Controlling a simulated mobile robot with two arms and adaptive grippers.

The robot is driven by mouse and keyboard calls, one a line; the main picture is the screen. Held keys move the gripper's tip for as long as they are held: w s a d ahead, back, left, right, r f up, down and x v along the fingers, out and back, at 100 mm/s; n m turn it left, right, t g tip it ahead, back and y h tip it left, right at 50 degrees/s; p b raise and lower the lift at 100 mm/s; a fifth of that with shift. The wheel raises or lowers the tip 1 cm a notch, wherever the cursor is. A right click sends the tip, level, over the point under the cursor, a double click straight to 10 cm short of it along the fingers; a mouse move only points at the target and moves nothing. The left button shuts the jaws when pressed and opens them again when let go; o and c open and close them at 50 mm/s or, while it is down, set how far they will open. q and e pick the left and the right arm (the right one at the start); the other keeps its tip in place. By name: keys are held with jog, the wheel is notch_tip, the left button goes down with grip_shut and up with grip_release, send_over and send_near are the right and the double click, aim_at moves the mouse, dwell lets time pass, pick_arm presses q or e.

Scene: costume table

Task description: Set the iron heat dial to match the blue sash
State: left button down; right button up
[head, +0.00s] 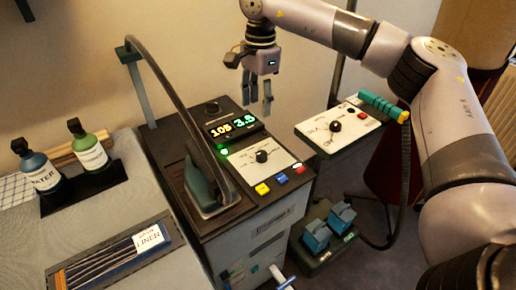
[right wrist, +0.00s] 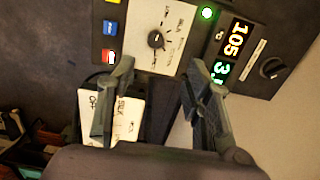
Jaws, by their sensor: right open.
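The iron (head: 205,185) rests on a dark station at the left of a pale panel with a black dial (head: 261,156). This dial also shows in the right wrist view (right wrist: 156,40); its printed labels are too small to read surely. A second black knob (head: 335,126) sits on a separate white plate to the right. I cannot tell for certain which is the iron heat dial. My right gripper (head: 258,97) is open and empty, pointing down above the station, apart from both dials. I cannot make out a blue sash. My left gripper is not in view.
A lit display (head: 232,124) reads 105 and 3.5. Yellow, blue and red buttons (head: 281,178) line the front. Two bottles (head: 88,146) and a linen-labelled tray (head: 110,255) stand left. Blue pedals (head: 316,235) sit low in front.

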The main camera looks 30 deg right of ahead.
jog(key=d, duration=0.1)
jog(key=p, duration=0.2)
send_near(262, 153)
jog(key=f, duration=0.9)
jog(key=shift+a, duration=0.2)
jog(key=shift+c, duration=0.5)
grip_shut()
